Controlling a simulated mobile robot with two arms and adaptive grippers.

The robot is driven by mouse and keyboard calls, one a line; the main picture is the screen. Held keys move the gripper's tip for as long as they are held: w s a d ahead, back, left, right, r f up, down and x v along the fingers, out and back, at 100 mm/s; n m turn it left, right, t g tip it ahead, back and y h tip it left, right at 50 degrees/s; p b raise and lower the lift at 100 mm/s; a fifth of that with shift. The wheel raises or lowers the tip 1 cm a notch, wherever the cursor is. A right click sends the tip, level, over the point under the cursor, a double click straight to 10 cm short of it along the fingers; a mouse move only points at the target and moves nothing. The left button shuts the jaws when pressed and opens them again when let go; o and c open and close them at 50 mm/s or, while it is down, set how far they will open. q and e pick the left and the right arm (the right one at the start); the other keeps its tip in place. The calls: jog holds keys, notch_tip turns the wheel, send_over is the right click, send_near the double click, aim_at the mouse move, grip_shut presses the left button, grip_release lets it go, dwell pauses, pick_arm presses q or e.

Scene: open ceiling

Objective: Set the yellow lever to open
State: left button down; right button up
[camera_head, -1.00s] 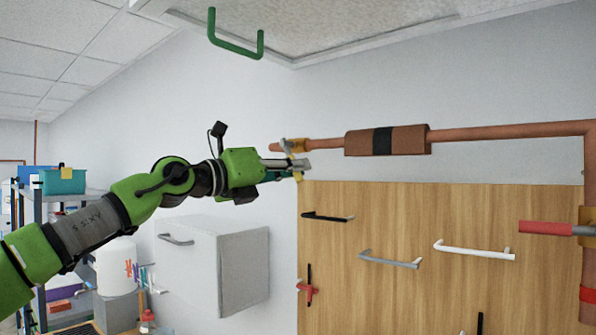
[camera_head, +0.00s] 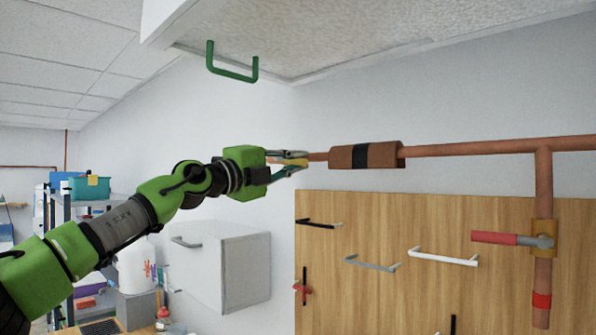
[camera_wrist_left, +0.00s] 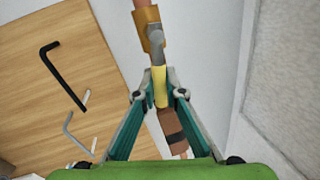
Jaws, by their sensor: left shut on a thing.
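The yellow lever (camera_wrist_left: 160,85) lies between the fingertips of my left gripper (camera_wrist_left: 159,97) in the left wrist view. Its grey arm runs up to a brass valve (camera_wrist_left: 150,30) on the copper pipe. The lever looks roughly in line with the pipe from there. In the head view my left gripper (camera_head: 303,162) is shut on the yellow lever (camera_head: 292,162) near the left end of the pipe (camera_head: 470,148). The fingers hide most of the valve there. My right gripper is not in view.
A brown sleeve with a black band (camera_head: 365,155) wraps the pipe right of the gripper. A red-handled valve (camera_head: 500,239) is on the vertical pipe. A wooden board (camera_head: 400,225) with handles stands below. A green handle (camera_head: 232,72) hangs above.

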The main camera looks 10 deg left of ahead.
pick_arm(q)
jog(key=shift+r+n+y, duration=0.3)
jog(key=shift+r+n, duration=0.15)
jog(key=shift+n, duration=0.45)
jog(key=shift+r+n+b, duration=0.1)
jog(key=shift+n+b, duration=0.2)
jog(key=shift+b, duration=0.05)
jog(key=shift+a+r, duration=0.1)
jog(key=c, duration=2.1)
grip_release()
jog(key=shift+s, duration=0.1)
jog(key=v, duration=1.2)
jog(key=shift+f, duration=0.25)
